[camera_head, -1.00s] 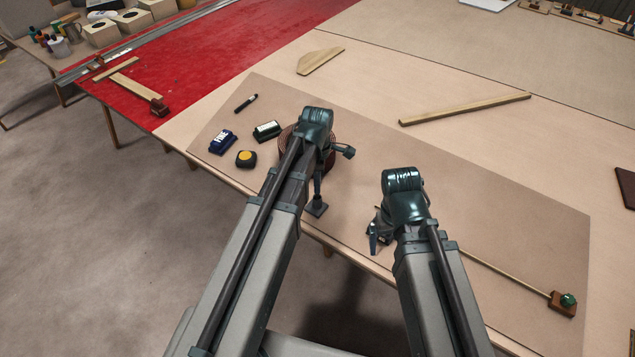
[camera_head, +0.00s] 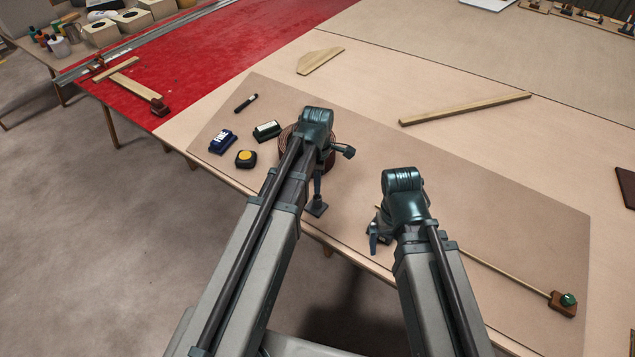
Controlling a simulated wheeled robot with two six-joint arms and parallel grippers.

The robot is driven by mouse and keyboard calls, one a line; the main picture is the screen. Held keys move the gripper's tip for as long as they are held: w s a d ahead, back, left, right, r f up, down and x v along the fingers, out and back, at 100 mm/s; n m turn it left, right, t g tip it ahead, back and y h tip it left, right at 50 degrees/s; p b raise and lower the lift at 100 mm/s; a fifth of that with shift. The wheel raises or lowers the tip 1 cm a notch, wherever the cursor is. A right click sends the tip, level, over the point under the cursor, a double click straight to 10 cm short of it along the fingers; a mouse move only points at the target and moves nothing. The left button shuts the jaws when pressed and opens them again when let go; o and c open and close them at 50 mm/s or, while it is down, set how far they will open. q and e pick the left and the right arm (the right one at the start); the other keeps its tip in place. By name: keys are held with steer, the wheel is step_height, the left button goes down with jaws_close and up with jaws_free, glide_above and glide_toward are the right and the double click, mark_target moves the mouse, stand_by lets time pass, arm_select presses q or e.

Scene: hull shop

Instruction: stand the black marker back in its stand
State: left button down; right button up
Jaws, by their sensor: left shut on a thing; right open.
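A slim black marker-like object (camera_head: 246,103) with a pale band lies flat on the brown board (camera_head: 480,230), near its far left end. My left gripper (camera_head: 318,185) points down from its wrist over the board, right of a brown coil. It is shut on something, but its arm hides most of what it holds. A dark rod with a flat square foot (camera_head: 316,208) shows below it near the board's front edge; I cannot tell whether this is a finger or a held thing. My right gripper (camera_head: 378,236) is open, low over the front edge. No marker stand is clearly recognisable.
A blue stamp-like block (camera_head: 222,142), a green one (camera_head: 267,131) and a black and yellow tape measure (camera_head: 246,159) lie left of my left arm. The brown coil (camera_head: 287,140) is partly behind its wrist. A wooden strip (camera_head: 465,108) lies beyond.

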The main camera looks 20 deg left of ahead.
arm_select(q)
steer(key=shift+f+b, duration=0.7)
stand_by(0.8)
steer(key=c, duration=0.8)
jaws_free()
steer(key=shift+r, duration=0.2)
step_height(320, 180, up, 14)
steer(key=p, duration=1.4)
steer(key=shift+f, duration=0.2)
steer(key=shift+f, duration=0.1)
